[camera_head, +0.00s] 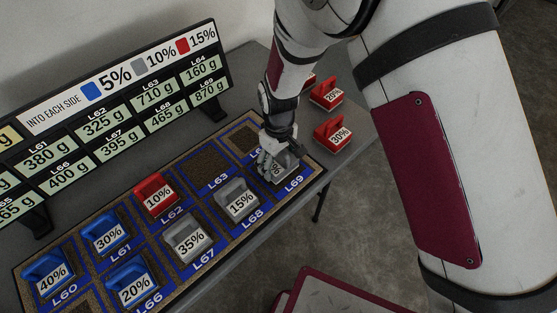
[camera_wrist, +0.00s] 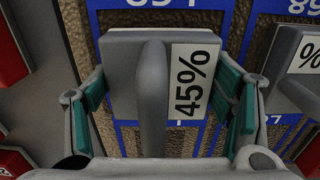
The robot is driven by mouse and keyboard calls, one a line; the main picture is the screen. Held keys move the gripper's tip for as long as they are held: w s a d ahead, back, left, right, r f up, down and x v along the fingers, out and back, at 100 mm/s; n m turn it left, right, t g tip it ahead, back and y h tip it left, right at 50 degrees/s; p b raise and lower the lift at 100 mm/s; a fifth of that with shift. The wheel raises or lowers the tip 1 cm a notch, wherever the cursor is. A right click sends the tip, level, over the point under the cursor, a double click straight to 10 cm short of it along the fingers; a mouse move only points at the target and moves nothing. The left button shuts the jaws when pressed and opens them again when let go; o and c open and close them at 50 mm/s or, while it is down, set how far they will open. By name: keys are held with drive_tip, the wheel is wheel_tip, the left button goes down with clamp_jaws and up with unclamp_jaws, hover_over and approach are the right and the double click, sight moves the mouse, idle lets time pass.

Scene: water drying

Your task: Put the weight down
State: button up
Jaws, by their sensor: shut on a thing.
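My gripper (camera_head: 270,148) is shut on a grey weight (camera_head: 284,170) at the L69 cell, the near right end of the blue-lined board (camera_head: 315,172). In the wrist view the grey weight (camera_wrist: 125,75) has an upright grip and a white label reading 45%. The green-padded fingers of my gripper (camera_wrist: 166,98) stand on either side of it. The weight is over the brown cell, inside or close to its blue outline. I cannot tell whether it touches the cell floor.
A grey 15% weight (camera_head: 237,198) stands beside it in L68. Several blue, red and grey weights fill other cells; L63 (camera_head: 208,162) is empty. Red 20% (camera_head: 327,94) and 30% (camera_head: 332,134) weights sit right of the board. A sign rack (camera_head: 120,112) stands behind.

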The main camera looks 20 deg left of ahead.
drive_tip(key=shift+f, duration=0.35)
drive_tip(key=shift+f, duration=0.15)
drive_tip(key=o, duration=1.5)
drive_tip(key=shift+o, duration=0.2)
wheel_tip(320, 180, up, 12)
drive_tip(key=shift+r+b, duration=0.15)
drive_tip(key=shift+b, duration=0.15)
